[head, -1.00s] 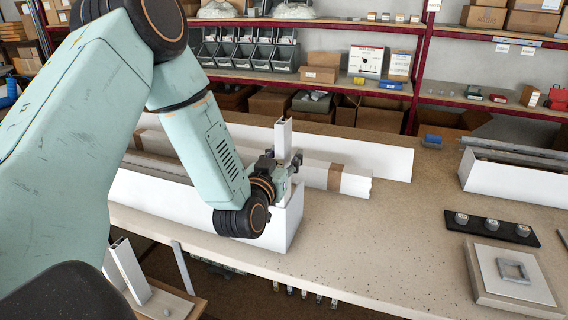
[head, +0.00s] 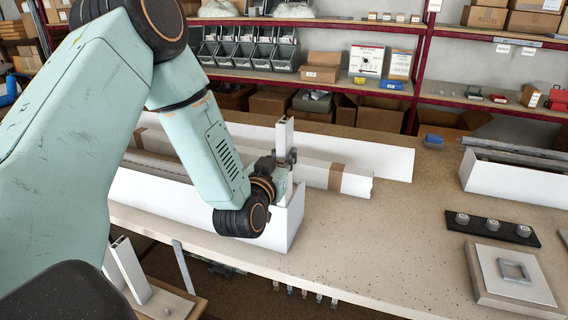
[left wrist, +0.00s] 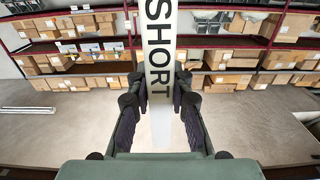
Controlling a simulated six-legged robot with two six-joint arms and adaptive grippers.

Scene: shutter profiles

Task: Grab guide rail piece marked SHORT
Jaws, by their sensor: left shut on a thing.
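The white guide rail piece marked SHORT (left wrist: 159,50) stands upright between the fingers of my left gripper (left wrist: 160,95) in the left wrist view, its black lettering facing the camera. In the head view the top of this rail piece (head: 285,133) rises above my left gripper (head: 284,160). My left gripper is shut on it, with a finger pressed on each side. The gripper is by the right end of a long white open box (head: 285,230), whose wall and my wrist hide the rail's lower end. My right gripper is not in view.
Long white profiles with a brown band (head: 335,178) lie behind the gripper. Another white box (head: 515,185) stands at the right. A black strip with grey knobs (head: 490,228) and a square plate (head: 513,272) lie front right. The middle of the bench is clear.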

